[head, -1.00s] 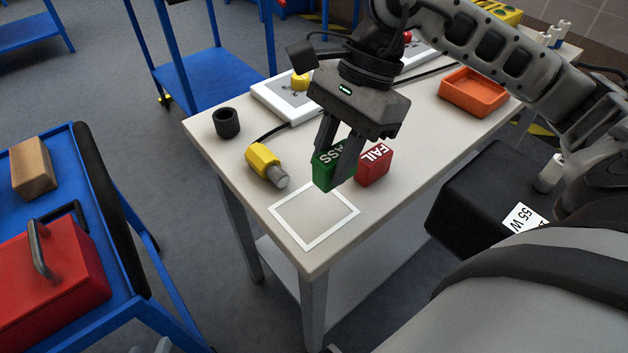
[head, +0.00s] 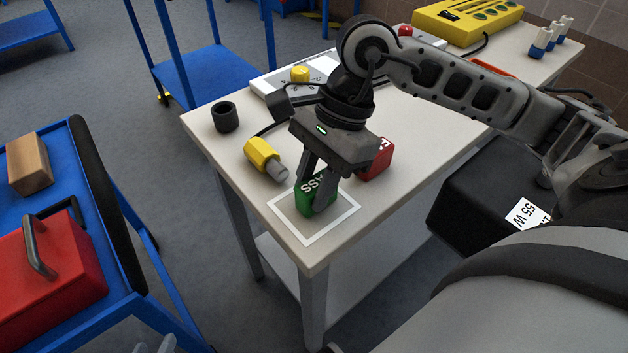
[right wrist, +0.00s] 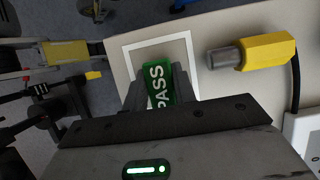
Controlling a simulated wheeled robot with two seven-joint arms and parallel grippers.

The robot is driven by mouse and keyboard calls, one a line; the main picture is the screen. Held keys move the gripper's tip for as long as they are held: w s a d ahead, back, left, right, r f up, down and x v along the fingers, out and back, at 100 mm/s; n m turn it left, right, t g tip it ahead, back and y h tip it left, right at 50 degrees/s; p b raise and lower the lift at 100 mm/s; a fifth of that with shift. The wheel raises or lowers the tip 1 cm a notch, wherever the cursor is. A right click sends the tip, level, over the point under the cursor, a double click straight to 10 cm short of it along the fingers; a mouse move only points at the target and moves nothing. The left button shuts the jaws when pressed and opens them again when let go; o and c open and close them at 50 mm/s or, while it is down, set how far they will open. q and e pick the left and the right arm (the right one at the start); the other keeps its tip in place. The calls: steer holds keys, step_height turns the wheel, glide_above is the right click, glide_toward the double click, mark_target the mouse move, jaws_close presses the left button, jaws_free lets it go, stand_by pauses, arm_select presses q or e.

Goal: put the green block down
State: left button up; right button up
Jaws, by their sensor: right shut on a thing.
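The green block (head: 312,197), marked PASS, is between the fingers of my right gripper (head: 317,190). The right gripper points down and is shut on it. The block is over the white square outline (head: 334,237) on the table, at or very near the surface; whether it touches cannot be told. In the right wrist view the green block (right wrist: 158,86) sits inside the outline (right wrist: 190,50), between both fingers.
A red block (head: 376,163) stands just behind my right gripper. A yellow connector (head: 262,155) with a grey tip lies left of the outline. A black cup (head: 225,117) is near the left table edge. A blue cart (head: 112,270) with a red toolbox (head: 50,270) stands left.

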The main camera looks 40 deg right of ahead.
arm_select(q)
steer(key=shift+s+f, duration=0.1)
steer(key=shift+f, duration=0.15)
arm_select(e)
steer(key=o, duration=1)
arm_select(q)
steer(key=shift+r, duration=0.1)
arm_select(e)
steer(key=shift+r, duration=0.1)
steer(key=shift+d+r+p, duration=0.15)
steer(key=shift+r+p, duration=0.15)
steer(key=shift+r, duration=0.05)
arm_select(q)
steer(key=shift+t, duration=0.3)
steer(key=r+p, duration=0.1)
steer(key=r, duration=0.1)
steer(key=a+r, duration=0.1)
steer(key=shift+s+a+r+p, duration=0.1)
steer(key=shift+s+r+p, duration=0.1)
steer(key=shift+r+p, duration=0.2)
arm_select(e)
steer(key=v, duration=1.1)
steer(key=shift+r, duration=0.2)
steer(key=shift+s, duration=0.1)
